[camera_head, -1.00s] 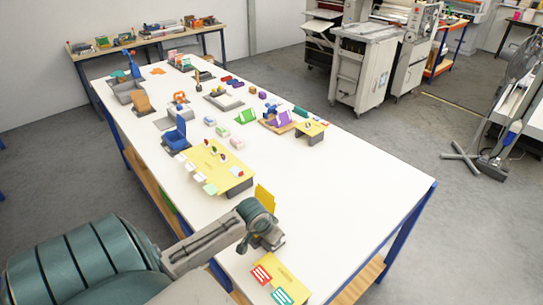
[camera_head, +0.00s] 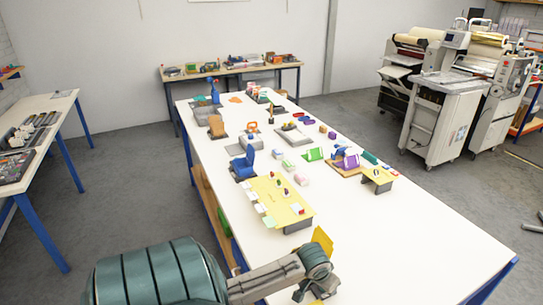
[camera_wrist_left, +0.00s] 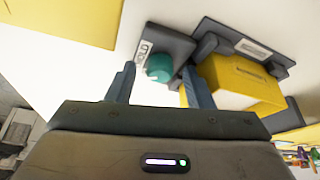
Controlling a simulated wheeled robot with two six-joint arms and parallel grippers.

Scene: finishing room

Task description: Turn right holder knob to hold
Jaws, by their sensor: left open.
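In the left wrist view a round teal knob (camera_wrist_left: 160,67) sits on a dark plate (camera_wrist_left: 165,42) with a small white label (camera_wrist_left: 143,55), whose text I cannot read. Beside it a yellow block (camera_wrist_left: 240,85) sits in a dark holder (camera_wrist_left: 240,42). My left gripper (camera_wrist_left: 158,86) is open, its two fingers on either side of the knob in the picture; I cannot tell if they touch it. The right finger is close to the yellow block. In the head view my left gripper (camera_head: 318,287) is at the table's near end, by a yellow piece (camera_head: 322,241); the knob is hidden there.
The long white table (camera_head: 400,235) holds a yellow board (camera_head: 283,203) with cards, a blue holder (camera_head: 247,166), a purple piece (camera_head: 347,162) and a small yellow stand (camera_head: 379,177). Its right near part is clear. A side table (camera_head: 50,110) stands left; machines (camera_head: 440,115) stand back right.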

